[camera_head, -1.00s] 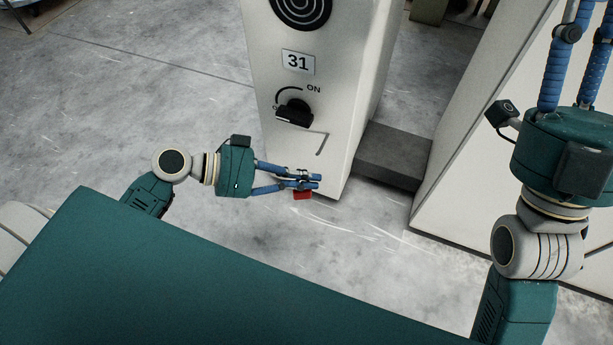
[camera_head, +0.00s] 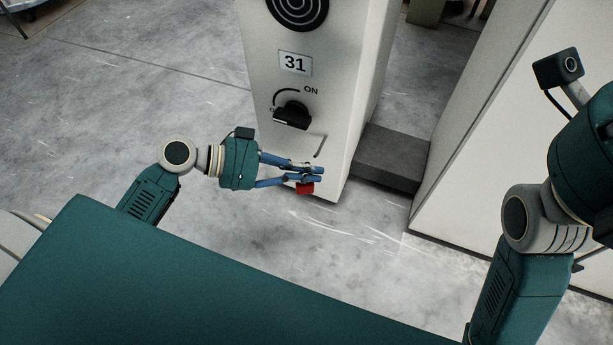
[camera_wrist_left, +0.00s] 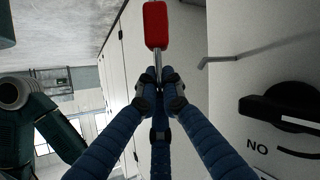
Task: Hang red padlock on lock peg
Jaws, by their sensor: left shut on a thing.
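The red padlock (camera_head: 305,188) hangs at the tips of my left gripper (camera_head: 321,174), which is shut on it. In the left wrist view the padlock's red body (camera_wrist_left: 155,25) points away from the fingertips and its metal shackle (camera_wrist_left: 156,58) runs into them. The lock peg (camera_head: 321,146) is a thin bent metal rod on the front of the white cabinet (camera_head: 345,90), below the rotary switch. It also shows in the left wrist view (camera_wrist_left: 250,54), to the right of the padlock and apart from it. My right gripper is out of view; only its arm shows at the right.
The black rotary switch (camera_head: 291,115) with an ON mark sits above the peg, under the number plate 31 (camera_head: 295,63). A dark grey block (camera_head: 385,157) lies right of the cabinet, before another white panel (camera_head: 490,140). Floor left of the cabinet is clear.

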